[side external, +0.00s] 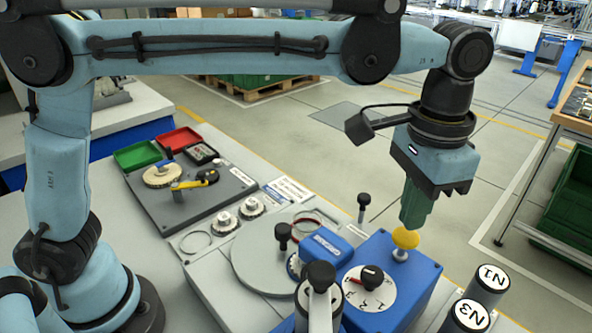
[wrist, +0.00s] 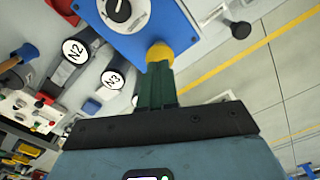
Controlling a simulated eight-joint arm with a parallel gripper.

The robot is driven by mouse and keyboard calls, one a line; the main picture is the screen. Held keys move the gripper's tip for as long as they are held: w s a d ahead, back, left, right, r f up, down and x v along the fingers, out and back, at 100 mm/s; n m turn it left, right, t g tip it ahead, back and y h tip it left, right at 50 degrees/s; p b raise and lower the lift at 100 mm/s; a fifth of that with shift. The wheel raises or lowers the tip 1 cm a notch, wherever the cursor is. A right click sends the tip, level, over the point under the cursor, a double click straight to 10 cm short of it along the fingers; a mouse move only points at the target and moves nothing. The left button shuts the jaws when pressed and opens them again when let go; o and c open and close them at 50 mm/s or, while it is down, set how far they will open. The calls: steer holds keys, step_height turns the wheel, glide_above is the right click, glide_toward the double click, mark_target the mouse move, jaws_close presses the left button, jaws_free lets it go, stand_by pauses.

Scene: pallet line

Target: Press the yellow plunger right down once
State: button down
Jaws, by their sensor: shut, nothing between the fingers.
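The yellow plunger (side external: 404,239) is a round knob on a metal stem, on top of a blue box (side external: 424,285). In the side view the stem shows below the knob, so the plunger stands up from the box. My gripper (side external: 411,222) points down with its green fingers shut and empty. Its tips are right over the knob, at or very near its top; I cannot tell if they touch. In the wrist view the yellow plunger (wrist: 159,53) shows just beyond the tips of my gripper (wrist: 158,70), its near side partly hidden by the fingers.
A white dial with a black-and-red knob (side external: 371,278) is on the blue box, left of the plunger. A black-knobbed lever (side external: 319,275) and another black-topped post (side external: 364,201) stand nearby.

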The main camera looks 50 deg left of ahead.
steer(key=shift+r, duration=1.5)
steer(key=shift+a, duration=0.45)
steer(key=s+a+f+n+t+h, duration=0.1)
steer(key=a+f+n+t, duration=0.2)
steer(key=a, duration=1.2)
steer(key=s+a+f+n+t+y, duration=0.1)
steer(key=s+a+f+n+t, duration=0.2)
steer(key=s+a+f, duration=0.3)
steer(key=a+t, duration=0.1)
steer(key=a, duration=0.4)
steer(key=shift+s, duration=0.15)
